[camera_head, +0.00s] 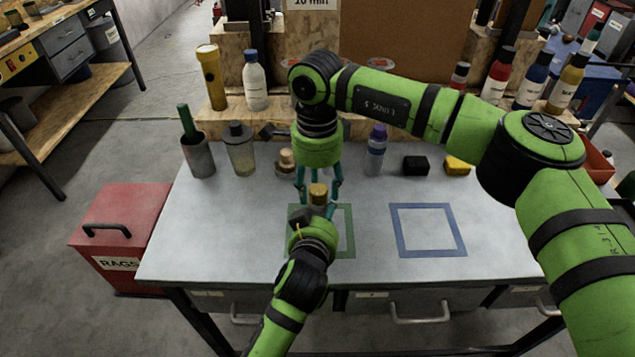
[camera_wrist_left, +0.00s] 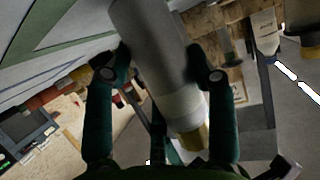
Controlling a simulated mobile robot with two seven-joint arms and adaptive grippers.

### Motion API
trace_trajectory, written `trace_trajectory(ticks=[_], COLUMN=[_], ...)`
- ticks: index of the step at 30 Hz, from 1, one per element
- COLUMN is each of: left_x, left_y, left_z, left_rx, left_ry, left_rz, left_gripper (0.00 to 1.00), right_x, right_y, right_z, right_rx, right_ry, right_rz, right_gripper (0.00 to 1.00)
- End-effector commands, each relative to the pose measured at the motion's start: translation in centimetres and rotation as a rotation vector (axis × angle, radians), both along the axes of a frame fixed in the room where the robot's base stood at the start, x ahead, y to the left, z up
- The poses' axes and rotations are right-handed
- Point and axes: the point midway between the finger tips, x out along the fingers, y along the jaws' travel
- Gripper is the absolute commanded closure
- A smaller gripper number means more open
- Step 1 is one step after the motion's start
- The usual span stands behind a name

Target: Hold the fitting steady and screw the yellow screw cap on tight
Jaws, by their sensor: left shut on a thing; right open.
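The yellow screw cap (camera_head: 318,191) shows in the head view over the green square outline (camera_head: 346,232). In the left wrist view the fitting is a grey cylinder (camera_wrist_left: 150,45) with a pale band, and the yellow cap (camera_wrist_left: 195,140) sits at its end. My left gripper (camera_wrist_left: 162,68) is shut on the grey body, one finger on each side. In the head view my left wrist hides most of the fitting. My right gripper (camera_head: 318,186) points down from above, open, with its teal fingers around the cap. Whether they touch it, I cannot tell.
A blue square outline (camera_head: 428,230) on the table's right is empty. A red rags bin (camera_head: 120,230) stands left.

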Motion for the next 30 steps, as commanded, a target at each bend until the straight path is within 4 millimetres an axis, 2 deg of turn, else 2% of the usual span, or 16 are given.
trace_trajectory(ticks=[5, 8, 30], left_x=[-0.07, -0.07, -0.06], left_y=[0.03, 0.03, 0.03], left_z=[-0.26, -0.26, -0.24], left_rx=[0.002, 0.002, 0.002], left_ry=[0.006, 0.006, 0.006], left_rz=[0.001, 0.001, 0.001], left_gripper=[0.86, 0.86, 0.86], right_x=[0.0, 0.0, 0.01], right_y=[0.0, -0.01, -0.02], right_z=[-0.01, -0.01, 0.0], right_rx=[0.0, 0.0, 0.005], right_ry=[0.0, 0.001, 0.004], right_rz=[0.012, 0.097, 1.236], right_gripper=[0.48, 0.48, 0.48])
